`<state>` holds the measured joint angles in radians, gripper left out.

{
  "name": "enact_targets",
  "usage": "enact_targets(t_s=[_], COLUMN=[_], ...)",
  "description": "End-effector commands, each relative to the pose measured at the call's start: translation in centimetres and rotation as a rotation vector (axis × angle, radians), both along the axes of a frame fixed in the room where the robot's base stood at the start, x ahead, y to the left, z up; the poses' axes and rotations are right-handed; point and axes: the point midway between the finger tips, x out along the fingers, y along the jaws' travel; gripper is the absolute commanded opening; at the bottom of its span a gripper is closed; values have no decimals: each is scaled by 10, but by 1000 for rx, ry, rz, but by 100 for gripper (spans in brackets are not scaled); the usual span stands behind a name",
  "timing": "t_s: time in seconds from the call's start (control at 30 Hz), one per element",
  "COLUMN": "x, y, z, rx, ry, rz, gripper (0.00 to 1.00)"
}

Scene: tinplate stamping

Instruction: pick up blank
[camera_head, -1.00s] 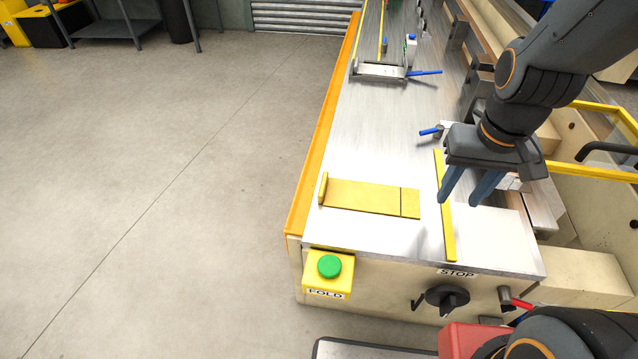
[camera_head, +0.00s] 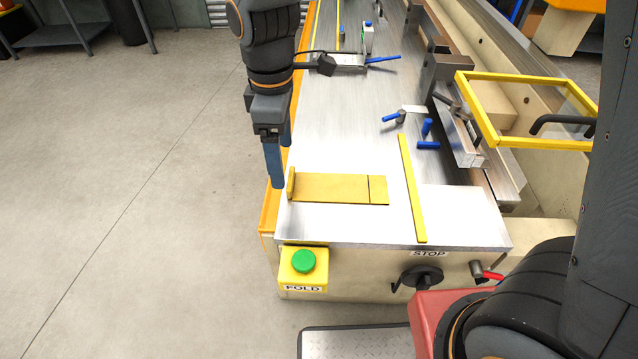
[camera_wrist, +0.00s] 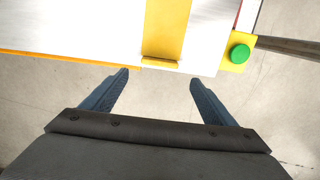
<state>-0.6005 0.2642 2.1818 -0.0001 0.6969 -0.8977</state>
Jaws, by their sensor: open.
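The blank (camera_head: 335,188) is a flat gold-yellow sheet lying on the steel table top near its front end. A short flange stands up at its left edge, and a dark line crosses it near its right end. My gripper (camera_head: 279,170) is open and empty, fingers pointing down, just left of the flange by the table's left edge. In the wrist view, the blank (camera_wrist: 167,25) runs up from its flange, which lies just beyond and between the spread fingertips of my gripper (camera_wrist: 158,78). The fingers appear over the floor side and apart from the blank.
A yellow box with a green FOLD button (camera_head: 303,262) is on the table's front left corner. A yellow strip (camera_head: 412,187) lies right of the blank. Blue-handled clamps (camera_head: 395,117) and a yellow-framed guard (camera_head: 530,110) stand farther back and right. Open floor is at left.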

Motion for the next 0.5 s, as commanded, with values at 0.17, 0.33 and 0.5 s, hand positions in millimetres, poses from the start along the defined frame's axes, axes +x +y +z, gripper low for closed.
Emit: enact_targets(t_s=[0.17,0.33,0.5], x=[0,0,1], y=[-2,-6,-7], z=[-15,-34,-54], rx=[-1,-2,-1], ry=[1,3,2], rz=[-4,-6,-5], gripper=[80,80,80])
